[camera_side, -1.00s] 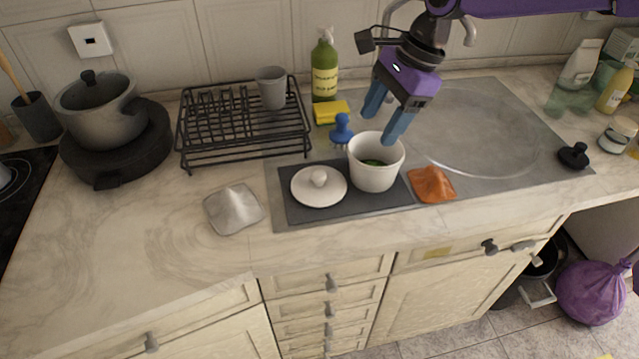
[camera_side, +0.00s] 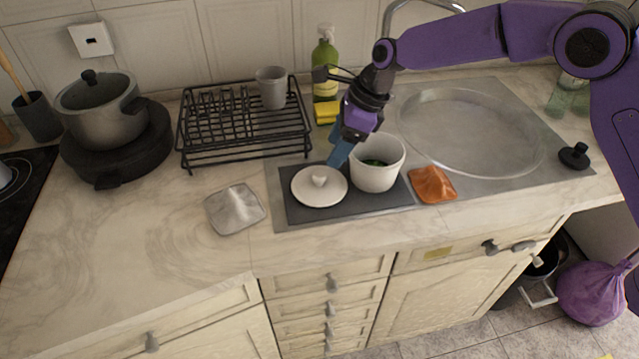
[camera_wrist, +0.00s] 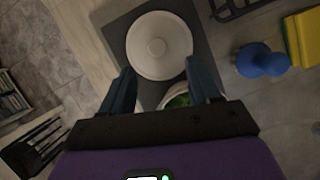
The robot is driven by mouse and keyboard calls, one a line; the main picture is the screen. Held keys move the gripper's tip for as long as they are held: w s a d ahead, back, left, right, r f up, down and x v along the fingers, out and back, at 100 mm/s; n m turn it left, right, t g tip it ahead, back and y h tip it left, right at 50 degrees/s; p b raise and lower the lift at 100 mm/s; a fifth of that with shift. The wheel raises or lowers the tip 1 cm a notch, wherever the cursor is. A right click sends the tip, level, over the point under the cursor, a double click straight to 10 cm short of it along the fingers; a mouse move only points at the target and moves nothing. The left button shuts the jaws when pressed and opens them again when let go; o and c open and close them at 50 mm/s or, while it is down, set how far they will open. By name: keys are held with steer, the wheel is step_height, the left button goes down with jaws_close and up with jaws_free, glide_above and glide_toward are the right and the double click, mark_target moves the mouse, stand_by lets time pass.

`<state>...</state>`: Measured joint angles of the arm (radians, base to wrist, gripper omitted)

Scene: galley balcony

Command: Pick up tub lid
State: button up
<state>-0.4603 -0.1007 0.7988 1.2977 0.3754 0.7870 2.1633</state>
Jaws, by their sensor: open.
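The tub lid (camera_side: 309,192) is a round white disc with a small knob in its middle. It lies on a dark mat (camera_side: 392,198) in the side view, to the left of the white tub (camera_side: 377,172), which has something green inside. My gripper (camera_side: 338,158) is just above and behind the lid, with its blue fingers pointing down towards it. In the wrist view the lid (camera_wrist: 159,45) lies beyond the fingertips of my gripper (camera_wrist: 163,77), which are apart with nothing between them. The tub (camera_wrist: 178,98) is partly hidden by the gripper there.
A grey cloth (camera_side: 235,209) lies left of the mat, and an orange cloth (camera_side: 432,184) lies right of the tub. A black dish rack (camera_side: 245,125) with a grey cup (camera_side: 271,88) stands behind. A blue brush (camera_wrist: 262,60) and a yellow sponge (camera_wrist: 302,38) are near the gripper.

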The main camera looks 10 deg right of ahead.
mark_target(323, 174)
steer(key=shift+s+x, duration=0.15)
steer(key=shift+x, duration=1.85)
steer(key=shift+s+x, duration=0.1)
steer(key=shift+x, duration=1.85)
steer(key=c, duration=1.1)
